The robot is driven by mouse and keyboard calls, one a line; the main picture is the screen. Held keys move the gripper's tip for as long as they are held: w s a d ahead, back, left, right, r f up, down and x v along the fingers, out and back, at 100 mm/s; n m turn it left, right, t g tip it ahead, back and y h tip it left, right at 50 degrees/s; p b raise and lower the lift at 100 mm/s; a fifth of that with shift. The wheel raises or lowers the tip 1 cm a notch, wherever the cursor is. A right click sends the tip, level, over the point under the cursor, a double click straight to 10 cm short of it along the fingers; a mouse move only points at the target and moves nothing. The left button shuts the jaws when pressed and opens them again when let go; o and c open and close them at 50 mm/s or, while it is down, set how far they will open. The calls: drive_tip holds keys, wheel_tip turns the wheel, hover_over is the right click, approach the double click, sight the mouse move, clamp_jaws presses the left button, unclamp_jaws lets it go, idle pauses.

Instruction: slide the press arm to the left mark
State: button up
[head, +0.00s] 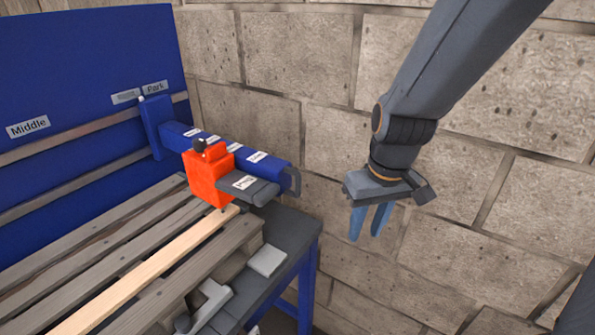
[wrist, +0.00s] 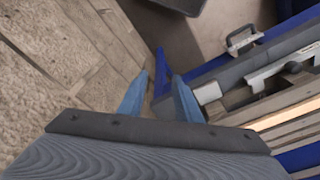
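The press arm (head: 236,152) is a blue beam reaching out from a blue bracket (head: 157,126) on the rail, beside the "Park" label (head: 155,88). An orange block (head: 205,178) with a black knob and a grey labelled part sits on the beam. A dark loop handle (head: 294,182) is at its near end. A "Middle" label (head: 27,126) is further left; no left mark is in view. My gripper (head: 366,236) hangs right of the handle, apart from it, empty, with its blue fingers spread. The fingers also show in the wrist view (wrist: 160,78).
A slatted wooden pallet (head: 105,260) lies under the press arm on a blue-framed bench with a grey edge (head: 287,232). A blue board (head: 90,60) stands behind it. A block wall (head: 480,230) is behind my gripper. A metal clamp-like piece (head: 210,304) lies on the bench's near edge.

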sight(298, 178)
drive_tip(key=w+a+r+n+y, duration=0.1)
drive_tip(key=w+a+r+n, duration=0.2)
drive_tip(key=w+a+r+n+y+p, duration=0.1)
drive_tip(key=w+a+r+n, duration=0.2)
drive_tip(key=w+a+n, duration=0.1)
drive_tip(key=w+a+r+n+y, duration=0.1)
drive_tip(key=w+a+r+n, duration=0.2)
drive_tip(key=w+a+r, duration=0.1)
drive_tip(key=shift+w+t+y+p, duration=0.1)
drive_tip(key=shift+t+y+p, duration=0.2)
drive_tip(key=shift+p, duration=0.05)
drive_tip(key=shift+p+x, duration=0.8)
drive_tip(key=shift+x, duration=2.55)
clamp_jaws()
